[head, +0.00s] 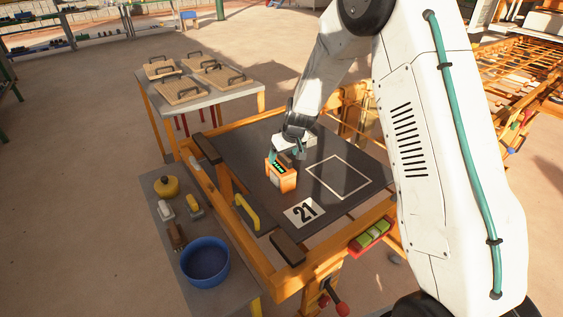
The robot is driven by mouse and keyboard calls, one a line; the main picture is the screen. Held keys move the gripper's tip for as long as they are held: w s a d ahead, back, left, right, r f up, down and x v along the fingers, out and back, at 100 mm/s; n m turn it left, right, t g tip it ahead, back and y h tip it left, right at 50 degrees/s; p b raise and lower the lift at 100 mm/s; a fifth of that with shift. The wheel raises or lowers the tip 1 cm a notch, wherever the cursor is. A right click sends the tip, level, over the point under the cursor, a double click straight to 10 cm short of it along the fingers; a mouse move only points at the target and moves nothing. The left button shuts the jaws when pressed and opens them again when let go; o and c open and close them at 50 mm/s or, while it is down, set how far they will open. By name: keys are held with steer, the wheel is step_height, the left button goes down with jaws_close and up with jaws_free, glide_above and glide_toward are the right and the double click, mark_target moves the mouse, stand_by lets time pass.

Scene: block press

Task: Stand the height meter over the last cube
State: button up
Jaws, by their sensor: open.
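The height meter, which I take to be the orange box with a dark, green-lit display (283,179), stands upright on the dark board (240,147) of the orange-framed bench, left of a white outlined square (338,177). My gripper (286,156) is at the meter's top, its teal fingers open. I cannot tell whether they touch the meter. I see no cube on the bare board; whether one is under or inside the meter is hidden.
A card marked 21 (304,211) lies in front of the meter. A red tray (352,247) with green blocks is at the front right. A blue bowl (205,262) and small tools are on the left shelf. A side table (240,92) holds handled boards.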

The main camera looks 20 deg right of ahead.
steer(key=v, duration=0.5)
steer(key=shift+r, duration=0.15)
steer(key=s+r+m+g, duration=0.1)
steer(key=s+r, duration=1.7)
steer(key=s, duration=0.2)
steer(key=s+d+r+m+g, duration=0.1)
steer(key=s, duration=1.1)
steer(key=s+d+r+m+g+h, duration=0.1)
steer(key=s+r, duration=0.1)
steer(key=s, duration=1)
steer(key=shift+s+r, duration=0.3)
